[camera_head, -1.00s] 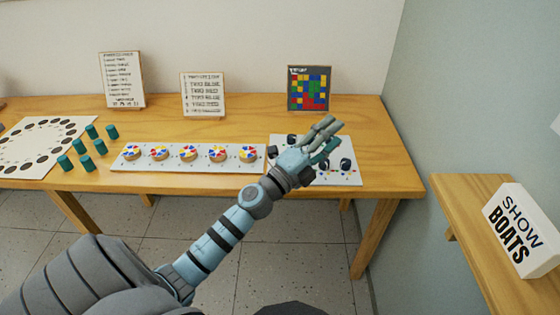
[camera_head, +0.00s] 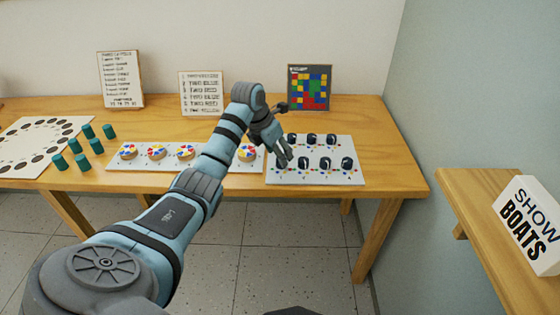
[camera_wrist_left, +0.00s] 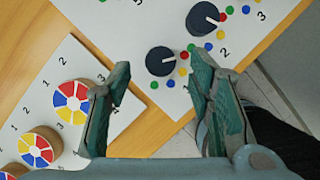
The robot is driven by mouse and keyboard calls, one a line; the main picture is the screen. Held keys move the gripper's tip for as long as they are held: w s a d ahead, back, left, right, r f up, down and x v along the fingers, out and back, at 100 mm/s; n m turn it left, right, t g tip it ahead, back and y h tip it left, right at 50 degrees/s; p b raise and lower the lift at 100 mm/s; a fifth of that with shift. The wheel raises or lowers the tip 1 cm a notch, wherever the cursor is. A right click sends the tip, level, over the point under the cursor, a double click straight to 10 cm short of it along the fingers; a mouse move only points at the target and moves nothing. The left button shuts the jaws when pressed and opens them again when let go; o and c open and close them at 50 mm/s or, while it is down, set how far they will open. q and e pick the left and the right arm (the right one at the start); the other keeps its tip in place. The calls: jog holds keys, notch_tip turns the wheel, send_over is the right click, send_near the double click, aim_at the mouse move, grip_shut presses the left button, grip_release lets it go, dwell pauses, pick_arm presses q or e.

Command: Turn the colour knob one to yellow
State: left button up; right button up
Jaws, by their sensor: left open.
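The white knob panel (camera_head: 315,178) lies on the table's right part with several black knobs in two rows. In the left wrist view a round black knob (camera_wrist_left: 160,61), probably knob one, has a white pointer mark and red, yellow, blue and green dots around it. My right gripper is not in view.
A board of colour wheels (camera_head: 130,163) lies left of the panel, partly behind my arm. Teal pegs (camera_head: 81,161) and a round-hole board (camera_head: 35,150) are further left. Signs and a colour-grid card (camera_head: 309,88) stand behind. The table right of the panel is clear.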

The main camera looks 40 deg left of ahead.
pick_arm(q)
jog(key=shift+x, duration=1.55)
jog(key=shift+c, duration=0.3)
grip_shut()
jog(key=shift+r, duration=0.1)
